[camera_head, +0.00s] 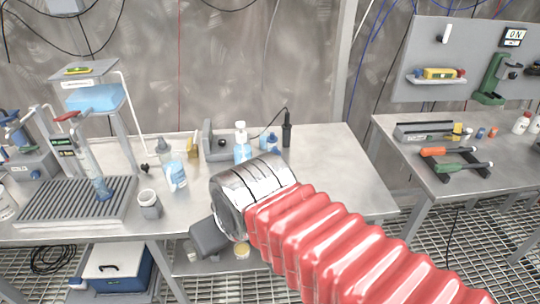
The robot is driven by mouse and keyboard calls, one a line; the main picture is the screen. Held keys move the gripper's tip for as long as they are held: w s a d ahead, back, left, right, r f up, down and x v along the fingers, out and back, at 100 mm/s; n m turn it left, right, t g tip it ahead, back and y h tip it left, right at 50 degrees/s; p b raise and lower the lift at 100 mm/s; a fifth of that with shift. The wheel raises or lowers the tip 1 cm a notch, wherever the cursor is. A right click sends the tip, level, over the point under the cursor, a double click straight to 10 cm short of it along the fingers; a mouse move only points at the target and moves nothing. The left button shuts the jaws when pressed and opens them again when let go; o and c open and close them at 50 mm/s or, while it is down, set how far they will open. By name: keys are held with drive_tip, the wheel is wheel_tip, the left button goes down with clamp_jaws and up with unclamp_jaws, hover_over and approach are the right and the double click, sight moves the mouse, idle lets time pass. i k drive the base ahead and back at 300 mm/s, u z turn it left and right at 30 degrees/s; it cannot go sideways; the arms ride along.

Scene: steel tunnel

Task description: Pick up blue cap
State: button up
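A small blue cap-like piece (480,133) lies on the right table, just left of a small orange piece (492,132). It is too small to see in detail. My red bellows arm crosses the lower middle and ends in a metal wrist. My gripper (208,238) shows only as a dark grey block below the wrist, at the front edge of the left table. Its fingertips are not clear, so I cannot tell if it is open or holds anything. It is far to the left of the blue cap.
The left table (335,170) holds a ribbed tray (70,205), a grey cup (149,204) and several bottles. On the right table (440,185), orange- and green-handled tools (455,160) lie in front of the blue cap. A grated gap separates the tables.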

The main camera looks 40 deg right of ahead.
sight(275, 150)
drive_tip(key=z, duration=0.1)
drive_tip(key=i, duration=1)
drive_tip(key=u, duration=0.1)
